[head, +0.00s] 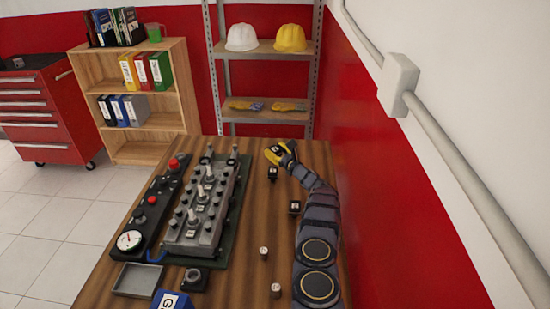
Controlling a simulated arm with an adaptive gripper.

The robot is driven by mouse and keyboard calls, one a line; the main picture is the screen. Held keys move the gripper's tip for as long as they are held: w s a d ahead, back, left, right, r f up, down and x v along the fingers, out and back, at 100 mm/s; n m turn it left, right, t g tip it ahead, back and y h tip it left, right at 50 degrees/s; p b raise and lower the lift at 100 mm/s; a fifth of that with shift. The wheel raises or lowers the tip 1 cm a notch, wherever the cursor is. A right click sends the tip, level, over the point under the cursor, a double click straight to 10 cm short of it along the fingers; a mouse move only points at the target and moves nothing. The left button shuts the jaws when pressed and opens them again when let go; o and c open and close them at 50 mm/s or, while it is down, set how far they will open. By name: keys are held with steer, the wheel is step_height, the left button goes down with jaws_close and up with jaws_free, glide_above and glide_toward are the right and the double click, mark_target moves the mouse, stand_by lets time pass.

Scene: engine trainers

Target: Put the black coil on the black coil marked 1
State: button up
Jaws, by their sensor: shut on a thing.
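My gripper (274,156), with yellow parts, is at the far end of the wooden table, near its right side. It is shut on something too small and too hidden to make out. A small black coil (272,174) with a pale mark shows just below the gripper in the picture. I cannot tell whether the jaws touch it. A second small black coil (295,207) with a pale mark stands nearer, just left of my arm. The marks are too small to read, so I cannot tell which coil is marked 1.
The grey engine block (180,243) stands on a dark green mat left of the gripper, beside a black gauge panel (130,240). Two small pale-topped pieces (263,252) stand nearer. A grey tray (120,280) and a blue box (172,301) are at the front. A red wall (370,190) bounds the right.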

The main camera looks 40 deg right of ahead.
steer(key=shift+f, duration=1.5)
steer(key=shift+f, duration=0.15)
steer(key=o, duration=1)
steer(key=shift+s, duration=0.15)
steer(key=shift+s+a, duration=0.2)
steer(key=shift+s, duration=1.6)
steer(key=shift+s+a, duration=0.2)
steer(key=shift+s, duration=1.6)
